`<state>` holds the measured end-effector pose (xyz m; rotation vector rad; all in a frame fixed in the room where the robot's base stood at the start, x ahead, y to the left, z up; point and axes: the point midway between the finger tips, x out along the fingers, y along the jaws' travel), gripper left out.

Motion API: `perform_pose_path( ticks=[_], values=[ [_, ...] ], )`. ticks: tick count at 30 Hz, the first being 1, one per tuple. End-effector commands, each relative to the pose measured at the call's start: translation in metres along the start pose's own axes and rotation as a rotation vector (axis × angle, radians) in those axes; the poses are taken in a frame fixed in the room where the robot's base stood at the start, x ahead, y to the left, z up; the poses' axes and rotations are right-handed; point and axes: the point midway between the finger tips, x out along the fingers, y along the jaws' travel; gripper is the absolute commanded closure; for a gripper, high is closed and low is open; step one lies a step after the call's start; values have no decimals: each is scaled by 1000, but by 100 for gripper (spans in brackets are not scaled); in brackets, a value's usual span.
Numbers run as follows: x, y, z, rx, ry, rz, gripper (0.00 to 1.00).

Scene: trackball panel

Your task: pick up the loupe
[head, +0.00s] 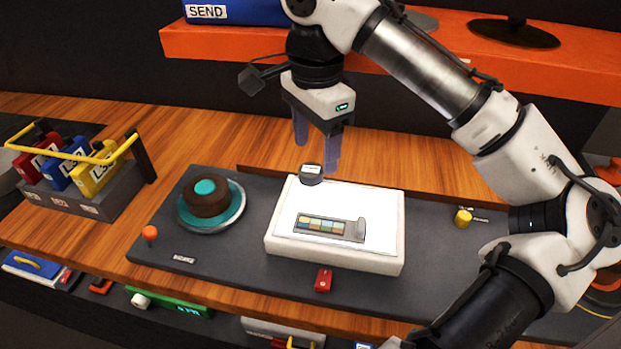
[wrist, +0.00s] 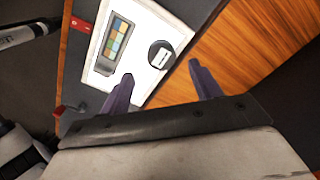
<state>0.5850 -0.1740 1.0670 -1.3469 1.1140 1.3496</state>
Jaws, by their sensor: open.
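The loupe looks to be the small dark round piece with a pale label on top (head: 311,175). It stands at the back left corner of the white light box (head: 386,250). In the wrist view the loupe (wrist: 161,55) shows just beyond the gap between my fingertips. My gripper (head: 316,158) is open and empty, pointing down above the loupe, with its two purple fingers apart. In the wrist view my gripper (wrist: 161,71) has nothing between its fingers. I cannot tell the exact height gap.
A strip of coloured squares in a grey frame (head: 330,227) lies on the light box. Left is a brown and teal trackball (head: 208,196); an orange knob (head: 150,233) stands nearby. A red block (head: 323,280) is in front. An orange shelf (head: 230,43) runs behind my arm.

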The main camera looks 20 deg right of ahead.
Motion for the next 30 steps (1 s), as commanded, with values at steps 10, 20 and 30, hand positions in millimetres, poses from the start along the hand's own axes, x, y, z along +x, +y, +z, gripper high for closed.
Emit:
perform_pose_path(
  ticks=[10,20,30],
  values=[
    [31,-1,4,-2,0,1,37],
    [66,-2,6,-1,2,-1,37],
    [66,-3,5,-1,2,-2,56]
  ],
)
